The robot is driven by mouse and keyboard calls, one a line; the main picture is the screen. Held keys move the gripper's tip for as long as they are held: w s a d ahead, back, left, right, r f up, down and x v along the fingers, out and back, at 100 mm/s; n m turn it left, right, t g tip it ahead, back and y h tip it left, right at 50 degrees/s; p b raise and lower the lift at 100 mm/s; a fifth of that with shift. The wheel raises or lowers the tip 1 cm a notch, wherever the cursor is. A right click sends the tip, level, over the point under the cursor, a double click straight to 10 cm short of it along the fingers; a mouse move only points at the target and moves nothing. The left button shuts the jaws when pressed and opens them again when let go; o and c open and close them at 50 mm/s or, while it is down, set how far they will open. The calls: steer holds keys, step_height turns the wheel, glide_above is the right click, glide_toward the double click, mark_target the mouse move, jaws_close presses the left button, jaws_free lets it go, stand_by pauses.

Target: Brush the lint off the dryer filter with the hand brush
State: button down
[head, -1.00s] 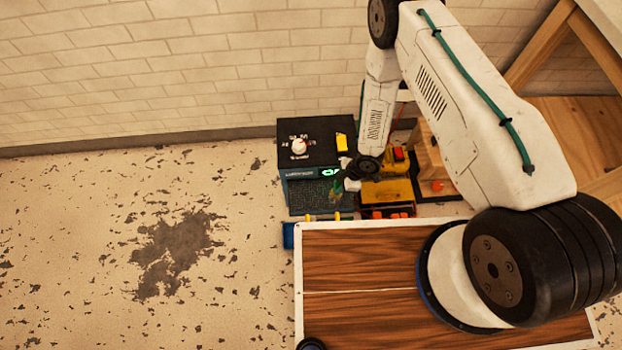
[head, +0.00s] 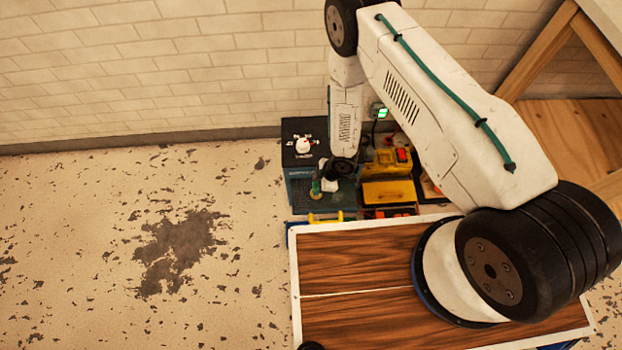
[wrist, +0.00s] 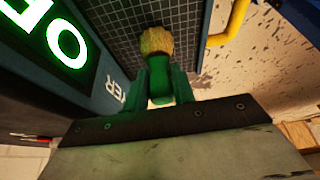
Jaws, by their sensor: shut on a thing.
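The hand brush (wrist: 155,42) has tan bristles and a green grip. My gripper (wrist: 159,88) is shut on the grip, with the bristles pointing away from the wrist. In the head view my gripper (head: 318,183) and the small green brush are over the front part of the dark machine. The dark gridded filter panel (wrist: 112,22) lies behind the bristles in the wrist view, and it also shows in the head view (head: 301,199). I cannot tell whether the bristles touch it. I cannot make out lint on it.
The dark machine (head: 291,160) carries a white knob (head: 303,145), and a lit green display (wrist: 60,42) is near my gripper. A yellow handle (head: 326,217) is at the front. Yellow-and-black equipment (head: 388,190) stands close on the right. Open floor (head: 100,240) lies left.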

steer(key=shift+a+r, duration=0.2)
steer(key=shift+a, duration=0.55)
steer(key=shift+d+r, duration=0.1)
steer(key=shift+r, duration=3.65)
